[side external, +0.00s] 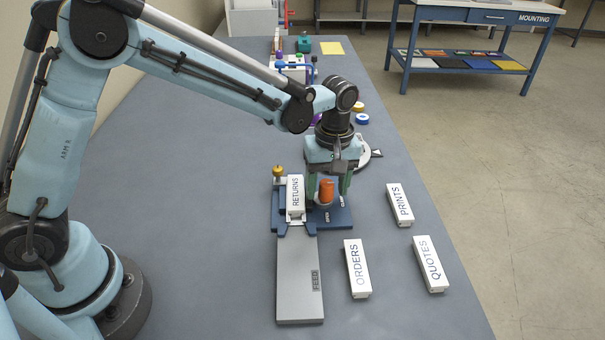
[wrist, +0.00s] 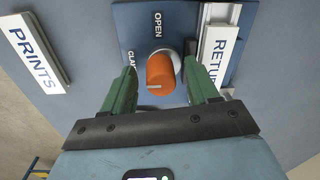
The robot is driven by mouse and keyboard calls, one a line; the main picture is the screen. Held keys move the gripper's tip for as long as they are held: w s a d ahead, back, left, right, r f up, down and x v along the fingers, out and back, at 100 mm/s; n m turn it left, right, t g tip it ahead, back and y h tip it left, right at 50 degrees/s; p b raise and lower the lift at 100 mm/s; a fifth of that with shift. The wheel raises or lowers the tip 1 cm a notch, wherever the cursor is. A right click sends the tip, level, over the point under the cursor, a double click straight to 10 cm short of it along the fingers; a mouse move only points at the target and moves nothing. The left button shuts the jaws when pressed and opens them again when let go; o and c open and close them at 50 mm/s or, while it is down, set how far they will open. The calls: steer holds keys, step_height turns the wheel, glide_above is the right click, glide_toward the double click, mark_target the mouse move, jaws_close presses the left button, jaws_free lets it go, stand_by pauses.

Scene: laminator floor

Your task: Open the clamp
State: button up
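The clamp is a blue base (side external: 342,217) with an orange knob (side external: 326,190) standing on it. In the wrist view the orange knob (wrist: 160,72) sits on a pale round collar, beside the printed words OPEN and CLAMP; a short white line shows on the knob's near end. A white block marked RETURNS (side external: 295,196) sits in the fixture just left of the knob. My gripper (side external: 328,196) points down over the knob. Its green fingers stand either side of it in the wrist view (wrist: 160,68), apart, with gaps showing between fingers and knob.
A grey FEED plate (side external: 300,285) extends in front of the fixture. White blocks marked ORDERS (side external: 357,268), PRINTS (side external: 399,204) and QUOTES (side external: 430,264) lie to the right. A brass knob (side external: 279,171) stands at the fixture's back left. The table's left part is clear.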

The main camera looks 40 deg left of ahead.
steer(key=c, duration=1)
steer(key=m, duration=0.4)
steer(key=shift+m, duration=0.4)
steer(key=m, duration=0.4)
steer(key=shift+m, duration=0.3)
steer(key=m, duration=0.4)
steer(key=shift+s+m+t, duration=0.1)
steer(key=shift+m+t, duration=0.2)
steer(key=shift+m, duration=1.9)
steer(key=o, duration=1)
